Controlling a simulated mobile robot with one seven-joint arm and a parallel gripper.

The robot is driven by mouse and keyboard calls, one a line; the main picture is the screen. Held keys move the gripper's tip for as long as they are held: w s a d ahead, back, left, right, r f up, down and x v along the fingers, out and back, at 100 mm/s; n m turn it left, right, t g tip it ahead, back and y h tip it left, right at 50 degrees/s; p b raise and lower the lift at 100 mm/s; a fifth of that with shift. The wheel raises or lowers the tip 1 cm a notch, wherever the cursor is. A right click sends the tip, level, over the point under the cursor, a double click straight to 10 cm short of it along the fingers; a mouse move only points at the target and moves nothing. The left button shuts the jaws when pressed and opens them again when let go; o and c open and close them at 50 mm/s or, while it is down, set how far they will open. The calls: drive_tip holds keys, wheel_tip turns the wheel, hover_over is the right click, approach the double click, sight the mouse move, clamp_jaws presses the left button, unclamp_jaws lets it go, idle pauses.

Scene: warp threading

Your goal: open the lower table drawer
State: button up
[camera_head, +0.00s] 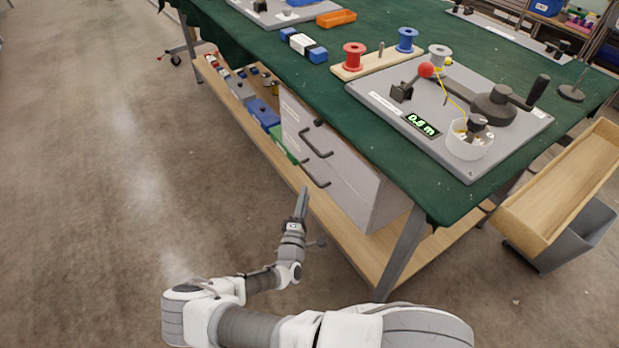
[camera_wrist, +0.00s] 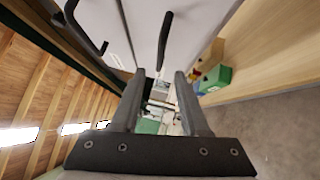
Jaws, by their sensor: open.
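The grey drawer unit (camera_head: 345,185) stands under the table, and both drawers look closed. The upper drawer has a dark bar handle (camera_head: 316,142), and it also shows at top left in the wrist view (camera_wrist: 82,28). The lower drawer's dark handle (camera_head: 313,174) sits below it. In the wrist view this lower handle (camera_wrist: 165,38) runs down towards the gap between my fingertips. My gripper (camera_head: 303,193) is open, just in front of the lower handle. The wrist view shows its fingers (camera_wrist: 160,74) apart; whether the handle's near end lies between them I cannot tell.
The wooden lower shelf (camera_head: 342,232) runs under the drawers, with a blue bin (camera_head: 263,115) and other boxes to the left. A table leg (camera_head: 403,255) stands to the right. The green-covered table top (camera_head: 300,75) overhangs above. The floor on the left is clear.

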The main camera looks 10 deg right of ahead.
sight(310, 175)
drive_tip(key=shift+b+x, duration=1.25)
drive_tip(key=shift+x, duration=3.1)
clamp_jaws()
